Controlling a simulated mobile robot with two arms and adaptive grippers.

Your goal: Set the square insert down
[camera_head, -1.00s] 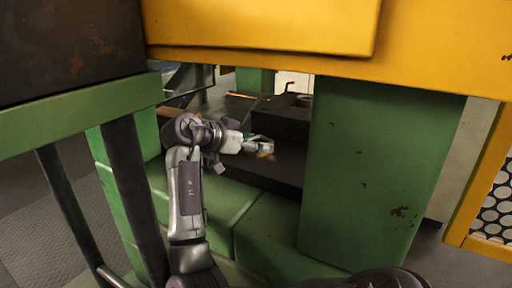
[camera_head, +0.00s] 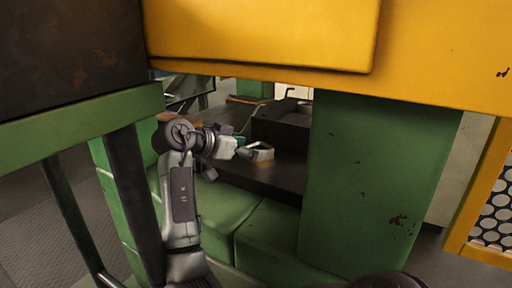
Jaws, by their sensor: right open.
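My right gripper (camera_head: 260,150) reaches in under the yellow beam, low over the dark ledge (camera_head: 280,180). Its fingers are spread apart. A small tan-brown piece (camera_head: 262,157), perhaps the square insert, shows at the fingertips. It is too small and too covered by the fingers to tell its shape, or whether it touches the ledge. My left gripper is not in view.
A yellow beam (camera_head: 430,50) crosses overhead. A wide green post (camera_head: 380,180) stands right of the gripper. Green blocks (camera_head: 265,240) lie in front of the ledge. A dark raised block (camera_head: 285,122) stands behind the gripper.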

